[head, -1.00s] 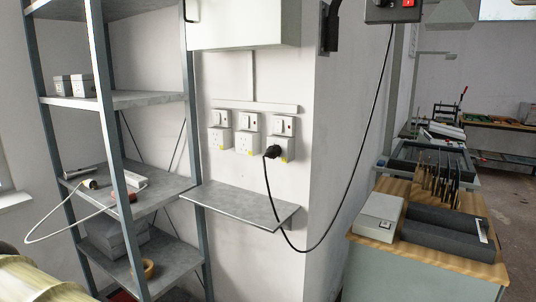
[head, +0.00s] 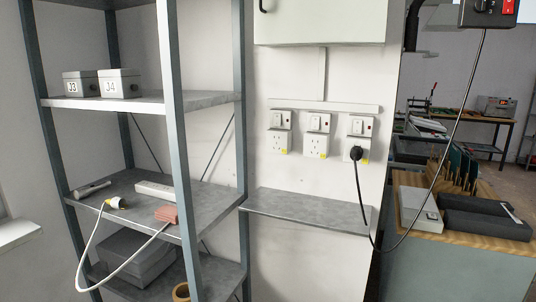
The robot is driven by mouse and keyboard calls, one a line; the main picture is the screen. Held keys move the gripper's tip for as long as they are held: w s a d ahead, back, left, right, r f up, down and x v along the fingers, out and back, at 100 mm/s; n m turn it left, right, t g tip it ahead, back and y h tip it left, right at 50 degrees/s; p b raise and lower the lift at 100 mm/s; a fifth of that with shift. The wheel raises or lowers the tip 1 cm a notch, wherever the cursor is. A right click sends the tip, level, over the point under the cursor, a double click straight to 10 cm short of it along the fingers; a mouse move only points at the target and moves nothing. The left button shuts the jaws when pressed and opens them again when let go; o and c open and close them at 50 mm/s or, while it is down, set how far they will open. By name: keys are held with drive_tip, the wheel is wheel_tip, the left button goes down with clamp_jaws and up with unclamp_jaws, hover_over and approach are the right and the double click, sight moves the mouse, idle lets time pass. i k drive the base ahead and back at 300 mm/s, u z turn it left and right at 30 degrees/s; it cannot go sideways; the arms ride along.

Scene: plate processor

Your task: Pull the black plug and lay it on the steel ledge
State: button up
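The black plug (head: 356,153) sits in the rightmost of three white wall sockets in the head view. Its black cord (head: 410,225) hangs down past the ledge's right end, then loops up to a dark box at the top right. The steel ledge (head: 305,208) is a grey shelf on the wall below the sockets, and its top is bare. My gripper is not in view.
A metal shelf rack (head: 180,130) stands to the left, holding boxes marked J3 and J4 (head: 120,83), a white cable (head: 90,245) and a power strip (head: 156,190). A wooden-topped bench (head: 470,238) with a white box and dark trays stands right of the wall corner.

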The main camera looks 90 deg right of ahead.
sight(357, 152)
drive_tip(key=i, duration=1.7)
drive_tip(key=z, duration=4.25)
drive_tip(key=i, duration=1)
drive_tip(key=u, duration=0.05)
